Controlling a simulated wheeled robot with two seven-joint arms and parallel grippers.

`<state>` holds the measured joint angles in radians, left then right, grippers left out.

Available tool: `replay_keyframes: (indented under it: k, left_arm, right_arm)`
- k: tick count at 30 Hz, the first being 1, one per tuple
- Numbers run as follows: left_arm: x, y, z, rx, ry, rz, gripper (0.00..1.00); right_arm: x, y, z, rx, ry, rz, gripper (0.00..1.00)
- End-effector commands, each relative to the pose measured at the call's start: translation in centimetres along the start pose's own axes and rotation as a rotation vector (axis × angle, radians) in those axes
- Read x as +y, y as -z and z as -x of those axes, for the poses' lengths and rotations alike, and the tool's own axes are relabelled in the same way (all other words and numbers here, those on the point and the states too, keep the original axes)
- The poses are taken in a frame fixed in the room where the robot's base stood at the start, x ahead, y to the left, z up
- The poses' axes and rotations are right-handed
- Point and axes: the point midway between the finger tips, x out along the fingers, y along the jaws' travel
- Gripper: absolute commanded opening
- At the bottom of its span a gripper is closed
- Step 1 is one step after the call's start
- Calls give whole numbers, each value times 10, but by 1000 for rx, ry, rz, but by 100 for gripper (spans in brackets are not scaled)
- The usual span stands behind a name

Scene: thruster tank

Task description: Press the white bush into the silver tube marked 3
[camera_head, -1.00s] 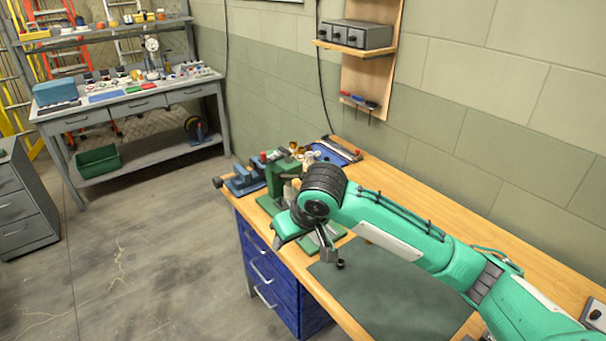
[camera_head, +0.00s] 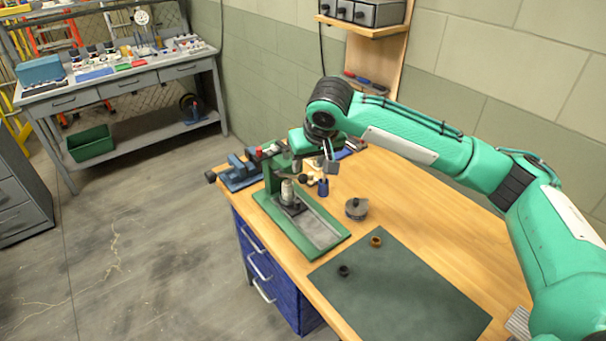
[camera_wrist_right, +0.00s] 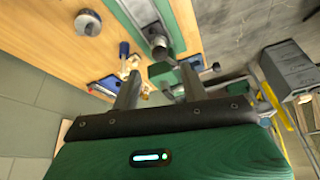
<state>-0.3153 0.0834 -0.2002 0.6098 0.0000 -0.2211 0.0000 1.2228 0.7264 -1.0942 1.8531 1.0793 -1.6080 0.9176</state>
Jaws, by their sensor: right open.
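A green press (camera_head: 270,181) stands on the bench, its long base running toward the mat. A pale silver cylinder (camera_head: 287,192) stands upright on that base; I cannot tell whether it is the tube or carries the white bush, and no number is legible. My left gripper is out of view.
A blue-handled item (camera_head: 323,187) stands near my right gripper. A grey round part (camera_head: 356,209) sits behind the dark mat (camera_head: 400,295). A small black ring (camera_head: 343,271) and a brass ring (camera_head: 376,241) lie on the mat. A blue vise (camera_head: 238,174) is left of the press.

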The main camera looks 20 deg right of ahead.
Motion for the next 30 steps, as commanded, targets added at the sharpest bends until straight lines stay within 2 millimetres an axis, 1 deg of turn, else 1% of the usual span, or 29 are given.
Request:
replay_keyframes:
  k: [1,2,5,9,12,14,18,25,26,27,29,30]
  left_arm:
    - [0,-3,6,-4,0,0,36]
    - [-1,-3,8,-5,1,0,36]
    - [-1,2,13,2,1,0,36]
    - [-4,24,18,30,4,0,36]
    - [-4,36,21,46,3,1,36]
    - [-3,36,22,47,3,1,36]
    - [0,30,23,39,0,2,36]
    - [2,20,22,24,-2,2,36]
    - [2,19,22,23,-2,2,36]
    - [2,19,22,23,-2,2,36]
    - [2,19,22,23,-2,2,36]
    - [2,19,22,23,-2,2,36]
  right_arm:
    - [0,0,-10,-4,-1,0,44]
    - [0,0,-17,-5,-2,0,44]
    - [0,0,-38,-4,-1,1,44]
    - [0,0,-62,-2,-1,2,44]
    - [0,0,-74,-2,0,1,44]
    - [0,0,-79,-1,0,1,44]
    - [0,0,-85,0,0,2,44]
    - [0,0,-86,0,0,2,44]
    - [0,0,-86,0,0,2,40]
    - [0,0,-86,1,0,2,33]
    - [0,0,-86,1,0,2,21]
    - [0,0,-86,1,0,2,13]
